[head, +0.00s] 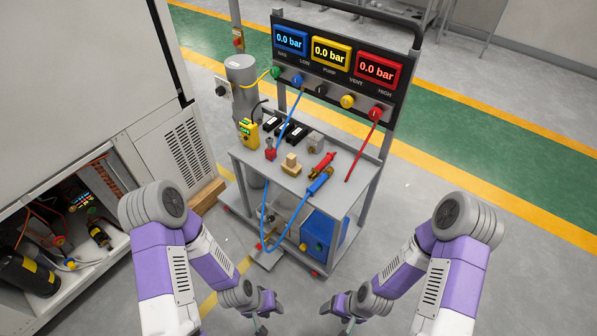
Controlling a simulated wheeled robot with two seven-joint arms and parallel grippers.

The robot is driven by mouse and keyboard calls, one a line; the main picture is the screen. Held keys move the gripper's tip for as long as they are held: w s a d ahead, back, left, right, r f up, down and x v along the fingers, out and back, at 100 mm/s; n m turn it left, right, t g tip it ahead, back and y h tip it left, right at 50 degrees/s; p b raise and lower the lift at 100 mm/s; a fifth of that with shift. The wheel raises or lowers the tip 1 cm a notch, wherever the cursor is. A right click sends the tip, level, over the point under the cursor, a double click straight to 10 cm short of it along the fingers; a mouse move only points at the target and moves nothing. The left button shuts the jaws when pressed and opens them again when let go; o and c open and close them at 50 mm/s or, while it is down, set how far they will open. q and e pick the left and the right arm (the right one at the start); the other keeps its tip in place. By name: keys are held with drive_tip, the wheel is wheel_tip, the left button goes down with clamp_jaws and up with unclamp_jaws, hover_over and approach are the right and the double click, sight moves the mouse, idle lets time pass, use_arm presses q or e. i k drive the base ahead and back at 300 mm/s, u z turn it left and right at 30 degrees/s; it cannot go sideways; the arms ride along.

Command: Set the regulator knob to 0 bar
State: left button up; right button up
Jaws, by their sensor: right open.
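The panel carries a row of knobs or ports: green (275,72), blue (297,80), black (320,89), yellow (347,101) and red (376,113). Above them, blue (291,40), yellow (331,54) and red (380,70) displays each read 0.0 bar. I cannot tell which part is the regulator knob. My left gripper (267,314) is open and empty at the bottom of the view, in front of the cart. My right gripper (337,316) is open and empty to its right. Both are well apart from the panel.
An open cabinet (75,225) is at left. Floor at right is clear.

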sight(220, 91)
drive_tip(key=u, duration=0.5)
drive_tip(key=k, duration=1.2)
drive_tip(key=u, duration=1.1)
drive_tip(key=i, duration=1.5)
drive_tip(key=z, duration=1.15)
drive_tip(key=i, duration=0.85)
drive_tip(key=z, duration=0.9)
